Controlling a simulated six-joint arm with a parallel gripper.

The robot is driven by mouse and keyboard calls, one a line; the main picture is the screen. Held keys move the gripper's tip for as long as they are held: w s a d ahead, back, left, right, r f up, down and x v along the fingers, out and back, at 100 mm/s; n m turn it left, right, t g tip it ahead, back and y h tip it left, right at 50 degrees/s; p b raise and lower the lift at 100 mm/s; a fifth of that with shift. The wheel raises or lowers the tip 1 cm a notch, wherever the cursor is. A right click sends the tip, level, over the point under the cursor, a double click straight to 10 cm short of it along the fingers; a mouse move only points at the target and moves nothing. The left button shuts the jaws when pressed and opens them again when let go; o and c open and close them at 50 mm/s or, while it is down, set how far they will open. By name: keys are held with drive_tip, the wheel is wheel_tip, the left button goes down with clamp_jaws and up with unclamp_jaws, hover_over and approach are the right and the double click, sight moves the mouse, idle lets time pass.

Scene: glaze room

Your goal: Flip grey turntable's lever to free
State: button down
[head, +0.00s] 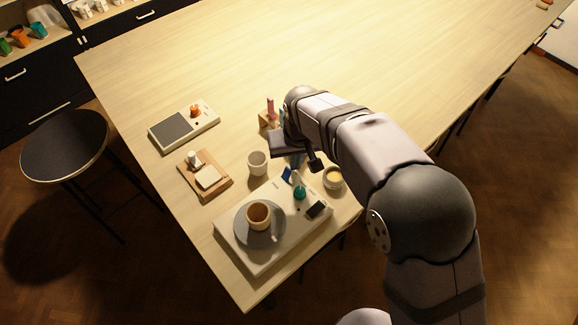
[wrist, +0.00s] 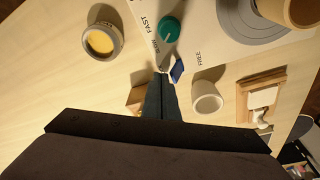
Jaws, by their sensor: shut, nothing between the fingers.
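The turntable is a grey disc (head: 245,232) on a white base (head: 262,258), with a brown cup (head: 259,215) on the disc. A small blue-tipped lever (head: 287,174) stands at the base's far edge; it also shows in the wrist view (wrist: 177,70), near the printed word FREE, which lies to its right there. Another label, apparently a brake mark, is to its left. My gripper (head: 296,166) is shut and empty, pointing down close beside the lever. In the wrist view its fingertips (wrist: 161,76) are just left of the blue tip; I cannot tell whether they touch.
A teal knob (head: 299,194) and a black block (head: 317,209) sit on the base. A yellow-filled bowl (head: 333,178), white cup (head: 257,163), wooden board (head: 206,187), grey-topped device (head: 173,127) and wooden block (head: 266,121) stand nearby.

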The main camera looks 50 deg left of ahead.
sight(292, 174)
drive_tip(key=shift+s, duration=1.15)
wheel_tip(292, 174, up, 7)
drive_tip(key=w+p, duration=0.1)
drive_tip(key=p, duration=0.4)
drive_tip(key=shift+w+p, duration=0.15)
drive_tip(key=shift+p, duration=0.2)
drive_tip(key=w+d+m, duration=0.2)
drive_tip(key=w+d, duration=0.2)
drive_tip(key=d, duration=0.5)
drive_tip(key=w+d+r+m+h, duration=0.15)
drive_tip(key=w+d, duration=0.35)
drive_tip(key=d, duration=0.5)
drive_tip(key=w+d+m, duration=0.2)
drive_tip(key=w+d, duration=0.2)
drive_tip(key=d, duration=0.5)
drive_tip(key=s+d+f+m+b, duration=0.1)
drive_tip(key=s+d+m, duration=0.3)
drive_tip(key=d, duration=1.1)
drive_tip(key=s+d+f+m+g, duration=0.1)
drive_tip(key=s+d+f+m, duration=0.15)
drive_tip(key=s+d, duration=0.45)
wheel_tip(292, 174, down, 14)
drive_tip(key=b, duration=1.5)
drive_tip(key=shift+d+f, duration=0.15)
